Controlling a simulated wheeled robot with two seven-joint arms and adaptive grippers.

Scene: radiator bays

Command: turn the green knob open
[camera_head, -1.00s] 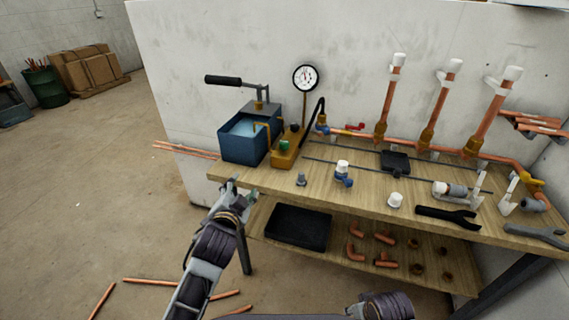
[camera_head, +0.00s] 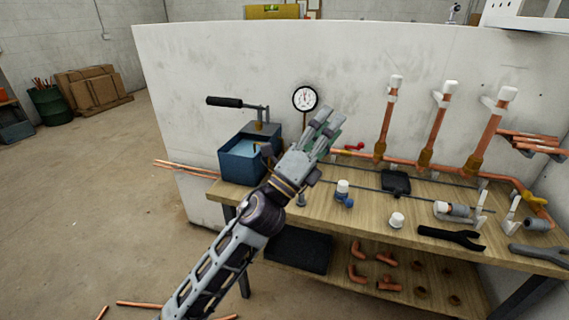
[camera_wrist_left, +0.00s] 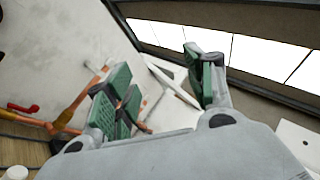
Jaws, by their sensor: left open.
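The green knob is not visible now; my left arm and gripper cover the brass block that carries it in the head view. My left gripper (camera_head: 326,122) is open and raised over the bench, in front of the wall and just right of the gauge (camera_head: 305,98). In the left wrist view its green-padded fingers (camera_wrist_left: 158,72) stand apart with nothing between them. The blue pump tank (camera_head: 240,166) with its black-handled lever (camera_head: 225,102) stands left of the gripper. My right gripper is not in view.
The wooden bench (camera_head: 378,215) holds a blue valve (camera_head: 343,193), a white cap (camera_head: 397,220) and black pliers (camera_head: 451,237). A red handle (camera_head: 354,147) sits on the copper pipe, and upright copper pipes (camera_head: 387,120) rise at the right. Fittings lie on the lower shelf.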

